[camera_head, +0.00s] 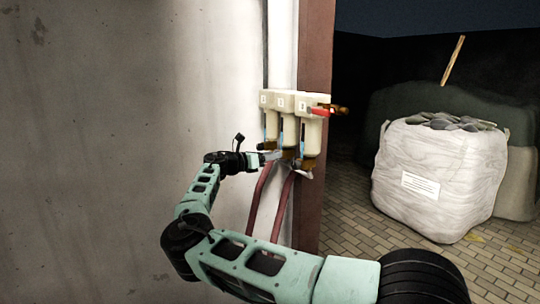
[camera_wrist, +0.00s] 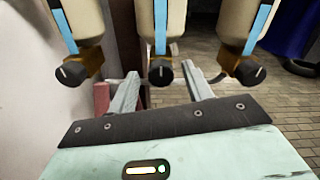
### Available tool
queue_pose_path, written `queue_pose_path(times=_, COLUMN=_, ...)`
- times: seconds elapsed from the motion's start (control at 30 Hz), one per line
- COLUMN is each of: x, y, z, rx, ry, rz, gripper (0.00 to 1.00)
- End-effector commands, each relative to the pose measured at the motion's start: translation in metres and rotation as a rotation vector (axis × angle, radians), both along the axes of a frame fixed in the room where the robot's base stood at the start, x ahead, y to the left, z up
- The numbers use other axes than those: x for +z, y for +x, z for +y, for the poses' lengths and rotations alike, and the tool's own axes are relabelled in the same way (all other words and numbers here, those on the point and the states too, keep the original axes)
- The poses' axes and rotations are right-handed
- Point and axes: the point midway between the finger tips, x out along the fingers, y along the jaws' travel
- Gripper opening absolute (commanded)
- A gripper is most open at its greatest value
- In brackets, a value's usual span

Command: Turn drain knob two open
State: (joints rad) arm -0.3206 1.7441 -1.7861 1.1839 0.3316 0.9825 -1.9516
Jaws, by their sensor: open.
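Three cream filter housings (camera_head: 285,102) hang in a row on the wall, each with a blue strip. In the wrist view, a dark round drain knob with a pale line sits under each: left knob (camera_wrist: 72,73), middle knob (camera_wrist: 160,72) and right knob (camera_wrist: 247,71). The middle one is second from either side; its pale line looks near upright. My gripper (camera_wrist: 163,76) is open, one finger on each side of the middle knob in the picture. I cannot tell whether they touch it. The head view shows my gripper (camera_head: 274,156) just below the housings.
A brown post (camera_head: 315,200) stands right behind. A large white sack (camera_head: 440,180) stands on the paving at right, clear of my arm.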

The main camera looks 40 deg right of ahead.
Motion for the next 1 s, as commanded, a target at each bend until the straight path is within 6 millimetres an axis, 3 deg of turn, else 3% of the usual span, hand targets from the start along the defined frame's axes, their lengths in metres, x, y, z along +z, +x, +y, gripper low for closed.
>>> queue_pose_path(times=0.23, x=-0.0003, y=-0.0002, z=-0.0009, rx=0.0, ry=0.0, rz=0.0, gripper=0.5)
queue_pose_path(times=0.4, x=-0.0003, y=-0.0001, z=-0.0007, rx=0.0, ry=0.0, rz=0.0, gripper=0.05)
queue_pose_path(times=0.77, x=-0.0009, y=0.0004, z=-0.0001, rx=0.002, ry=-0.007, rz=-0.039, gripper=0.06)
queue_pose_path(times=1.0, x=-0.0024, y=0.0, z=-0.0001, rx=0.001, ry=-0.035, rz=-0.175, gripper=0.06)
